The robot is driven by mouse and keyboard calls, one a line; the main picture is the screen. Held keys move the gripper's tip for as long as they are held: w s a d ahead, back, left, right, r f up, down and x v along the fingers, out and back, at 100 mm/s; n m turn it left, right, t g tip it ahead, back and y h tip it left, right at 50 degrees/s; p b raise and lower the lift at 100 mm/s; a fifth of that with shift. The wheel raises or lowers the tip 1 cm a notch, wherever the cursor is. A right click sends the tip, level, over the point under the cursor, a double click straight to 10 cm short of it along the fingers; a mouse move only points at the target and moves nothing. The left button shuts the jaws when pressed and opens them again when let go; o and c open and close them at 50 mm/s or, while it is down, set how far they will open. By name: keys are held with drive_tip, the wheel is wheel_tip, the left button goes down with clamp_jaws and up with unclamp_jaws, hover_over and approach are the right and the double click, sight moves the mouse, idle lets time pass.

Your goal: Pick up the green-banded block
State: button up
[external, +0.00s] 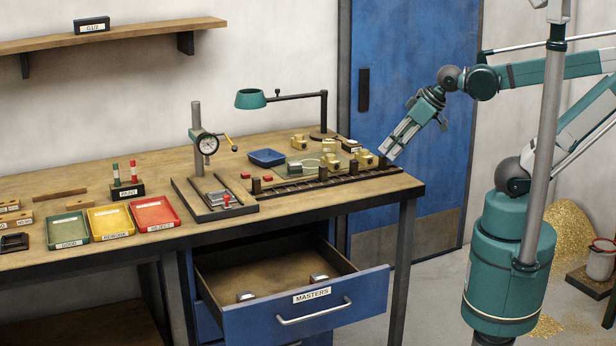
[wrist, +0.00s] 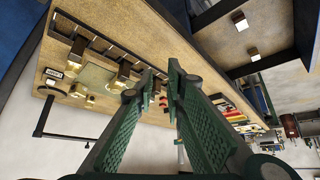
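Several brass blocks stand at the right end of the bench, including one at the back (external: 299,142), one near the middle (external: 330,161) and one close to the rail (external: 364,158). They are too small for me to tell which bears a green band. Brass blocks also show at the left in the wrist view (wrist: 77,52). My gripper (external: 389,154) hangs in the air by the bench's right end, near the blocks and apart from them. In the wrist view its two green ridged fingers (wrist: 159,73) are apart, with nothing between them.
A dark slotted rail (external: 318,183) runs along the bench's front right. A lamp (external: 251,98), blue tray (external: 267,157) and dial gauge stand (external: 198,140) stand farther left. Green (external: 67,230), yellow (external: 110,221) and red (external: 154,215) trays lie beyond. The MASTERS drawer (external: 345,299) is open below.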

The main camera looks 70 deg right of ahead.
drive_tip(key=o, duration=1.1)
drive_tip(key=shift+c, duration=0.2)
drive_tip(key=w+r+n+g+p, duration=0.2)
drive_tip(key=w+r+n+p, duration=0.35)
drive_tip(key=w, duration=0.35)
drive_tip(key=n+g+p, duration=0.5)
drive_tip(key=n+p, duration=0.7)
drive_tip(key=n, duration=0.6)
hover_over(295, 163)
drive_tip(key=f, duration=0.5)
drive_tip(key=s+f, duration=0.1)
drive_tip(key=f, duration=0.2)
drive_tip(key=shift+a+f, duration=0.15)
drive_tip(key=shift+a, duration=0.05)
drive_tip(key=shift+w+d+f+n, duration=0.1)
drive_tip(key=shift+w+f+n, duration=0.45)
drive_tip(key=shift+f, duration=0.25)
